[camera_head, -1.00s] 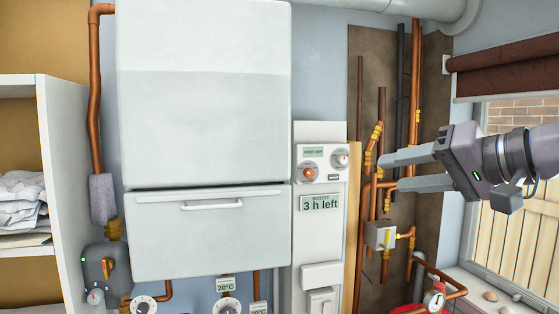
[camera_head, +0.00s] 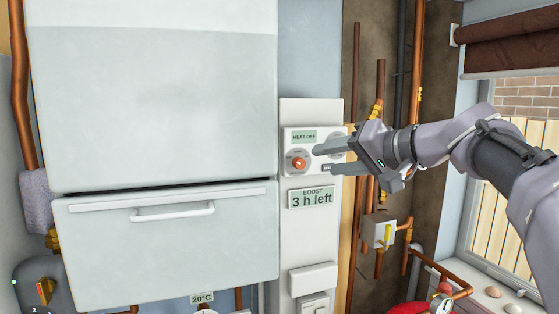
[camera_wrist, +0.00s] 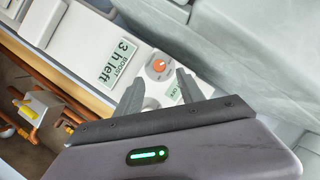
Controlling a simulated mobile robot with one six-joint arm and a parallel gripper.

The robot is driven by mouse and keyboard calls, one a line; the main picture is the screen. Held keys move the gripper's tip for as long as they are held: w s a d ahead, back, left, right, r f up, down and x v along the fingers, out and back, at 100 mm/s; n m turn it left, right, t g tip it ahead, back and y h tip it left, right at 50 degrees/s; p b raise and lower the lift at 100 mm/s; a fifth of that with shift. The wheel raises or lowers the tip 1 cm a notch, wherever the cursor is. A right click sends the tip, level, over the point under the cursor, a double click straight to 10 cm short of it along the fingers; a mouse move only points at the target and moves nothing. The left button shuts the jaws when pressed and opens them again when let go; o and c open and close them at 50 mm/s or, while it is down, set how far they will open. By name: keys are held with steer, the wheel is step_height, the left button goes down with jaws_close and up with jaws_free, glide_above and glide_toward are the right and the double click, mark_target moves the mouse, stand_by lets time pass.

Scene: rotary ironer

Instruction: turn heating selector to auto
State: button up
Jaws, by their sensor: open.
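A white control panel (camera_head: 310,230) stands to the right of the large white cabinet. Its small green display (camera_head: 303,136) reads "HEAT OFF". Below it is a round dial with an orange centre (camera_head: 298,161), which also shows in the wrist view (camera_wrist: 159,66). A second dial to its right is mostly hidden behind my gripper. My gripper (camera_head: 323,160) is open and empty, with its fingers pointing left in front of the panel, just right of the orange dial. In the wrist view the orange dial appears between and beyond the fingertips. I cannot tell whether the fingers touch anything.
A lower display (camera_head: 311,198) reads "BOOST 3 h left". The large white cabinet (camera_head: 150,100) with a handle stands close on the left. Copper pipes (camera_head: 414,80) and a valve box (camera_head: 379,231) are on the right, beside a window.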

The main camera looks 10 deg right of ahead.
mark_target(302, 164)
steer(key=x, duration=0.8)
steer(key=shift+d+p, duration=0.15)
steer(key=shift+p, duration=0.2)
steer(key=shift+s+r, duration=0.1)
steer(key=shift+c, duration=1)
jaws_close()
